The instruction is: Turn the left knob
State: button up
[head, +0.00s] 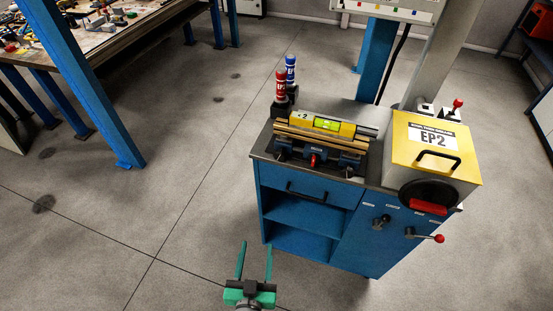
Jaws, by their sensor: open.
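The blue cabinet (345,238) stands right of centre. On the right part of its front, a small dark knob (381,221) sits on the left and a lever with a red ball end (425,235) sits to its right. Small pale labels are above them, too small to read. The knob's exact angle is too small to tell. My gripper (255,246) is at the bottom centre, with two green fingers spread apart and nothing between them. It is apart from the cabinet, in front of it and left of the knob in the picture.
A yellow box marked EP2 (405,155) with a black and red round handle (429,202) stands above the knob. A vise (320,150) holds a yellow level (325,123). A blue post (85,85) and cluttered workbench (120,35) are left. The floor between is clear.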

jog(key=w+r+m+h, duration=0.15)
jog(key=w+r, duration=0.25)
jog(key=w, duration=0.6)
jog(key=t+h, duration=0.2)
jog(key=h, duration=0.1)
send_near(279, 157)
jog(key=shift+m, duration=0.45)
jog(key=x, duration=0.7)
jog(key=shift+w+r, duration=0.2)
jog(key=shift+w, duration=0.65)
jog(key=shift+d, duration=0.4)
jog(key=shift+a, duration=0.15)
jog(key=c, duration=1)
jog(key=shift+w, duration=0.1)
